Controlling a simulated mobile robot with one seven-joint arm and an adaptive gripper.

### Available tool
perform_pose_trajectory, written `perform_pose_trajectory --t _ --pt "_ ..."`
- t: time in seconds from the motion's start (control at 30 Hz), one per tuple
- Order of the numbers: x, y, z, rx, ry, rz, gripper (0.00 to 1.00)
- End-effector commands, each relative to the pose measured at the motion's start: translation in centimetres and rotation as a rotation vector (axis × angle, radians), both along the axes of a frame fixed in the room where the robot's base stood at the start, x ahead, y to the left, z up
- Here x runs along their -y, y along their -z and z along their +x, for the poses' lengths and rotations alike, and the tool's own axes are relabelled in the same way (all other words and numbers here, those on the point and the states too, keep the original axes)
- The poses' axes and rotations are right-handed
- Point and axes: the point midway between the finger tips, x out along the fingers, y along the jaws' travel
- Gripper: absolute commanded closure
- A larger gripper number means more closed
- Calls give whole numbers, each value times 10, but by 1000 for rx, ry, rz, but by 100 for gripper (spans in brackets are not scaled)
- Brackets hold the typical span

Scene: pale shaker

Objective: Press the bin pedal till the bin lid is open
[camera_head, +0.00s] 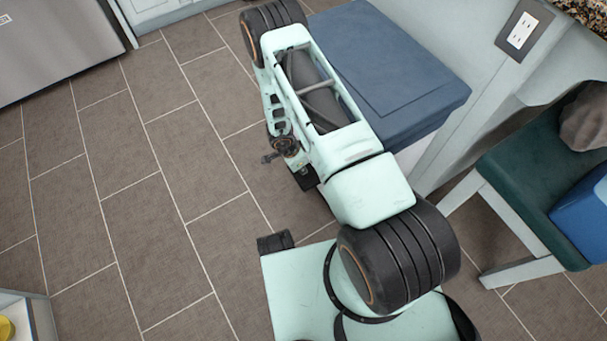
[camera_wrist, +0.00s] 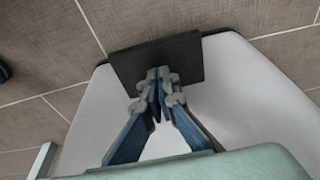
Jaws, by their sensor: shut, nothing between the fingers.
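The bin (camera_head: 400,70) appears in the head view as a box with a flat blue top behind my arm, and its lid looks shut. In the wrist view, a flat black pedal (camera_wrist: 185,62) sticks out at the base of a pale surface (camera_wrist: 255,95). My gripper (camera_wrist: 159,74) is shut and empty, its fingertips together over the near edge of the pedal. I cannot tell whether they touch it. In the head view my arm hides most of the gripper and the pedal area.
A green-seated chair (camera_head: 520,180) with pale legs stands at the right, with a blue object (camera_head: 585,215) on it. A steel appliance (camera_head: 60,45) is at the upper left. The tiled floor (camera_head: 120,190) on the left is clear.

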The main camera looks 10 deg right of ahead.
Motion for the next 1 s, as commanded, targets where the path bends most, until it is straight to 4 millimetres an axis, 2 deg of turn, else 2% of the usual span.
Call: perform_pose_trajectory --t 0.37,0.8,1.0 --pt "0 2 0 0 1 0 100" --pt "0 15 0 1 2 1 100" --pt "0 13 0 1 1 1 100"
